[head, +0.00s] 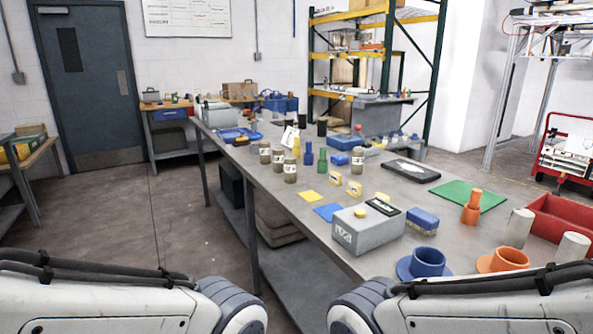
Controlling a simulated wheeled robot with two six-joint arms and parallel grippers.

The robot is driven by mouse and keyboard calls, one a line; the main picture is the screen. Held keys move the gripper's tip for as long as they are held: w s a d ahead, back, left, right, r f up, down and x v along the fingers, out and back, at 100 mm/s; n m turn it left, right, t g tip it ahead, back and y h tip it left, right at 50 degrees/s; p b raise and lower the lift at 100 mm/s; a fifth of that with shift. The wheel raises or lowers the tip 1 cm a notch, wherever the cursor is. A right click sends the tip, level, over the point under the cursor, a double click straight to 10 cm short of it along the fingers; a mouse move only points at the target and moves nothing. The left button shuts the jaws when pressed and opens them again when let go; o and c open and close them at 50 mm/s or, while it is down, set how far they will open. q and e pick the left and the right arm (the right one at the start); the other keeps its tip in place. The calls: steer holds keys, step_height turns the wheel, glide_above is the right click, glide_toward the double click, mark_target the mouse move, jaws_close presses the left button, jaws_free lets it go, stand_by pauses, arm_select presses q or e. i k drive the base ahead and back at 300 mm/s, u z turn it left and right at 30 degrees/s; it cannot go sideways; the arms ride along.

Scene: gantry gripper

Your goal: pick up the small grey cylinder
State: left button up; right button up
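Two pale grey cylinders stand upright at the right of the long table. One cylinder (519,226) is behind the orange ring-shaped piece, and the other cylinder (573,249) is nearer, at the right, partly hidden at its base by my arm. I cannot tell which of the two is the small one. My left and right arm links show along the bottom edge, but neither gripper is in view.
The long metal table (290,208) is crowded. A grey box (366,232), a blue flanged cup (427,262), an orange flanged cup (509,259), an orange stepped peg (471,211) and a red tray (562,216) surround the cylinders. A green mat (455,194) lies behind.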

mark_target(290, 161)
steer(key=u, duration=0.25)
steer(key=k, duration=0.4)
steer(key=u, duration=1.5)
steer(key=i, duration=1.25)
steer(key=z, duration=0.75)
steer(key=i, duration=0.8)
steer(key=z, duration=0.7)
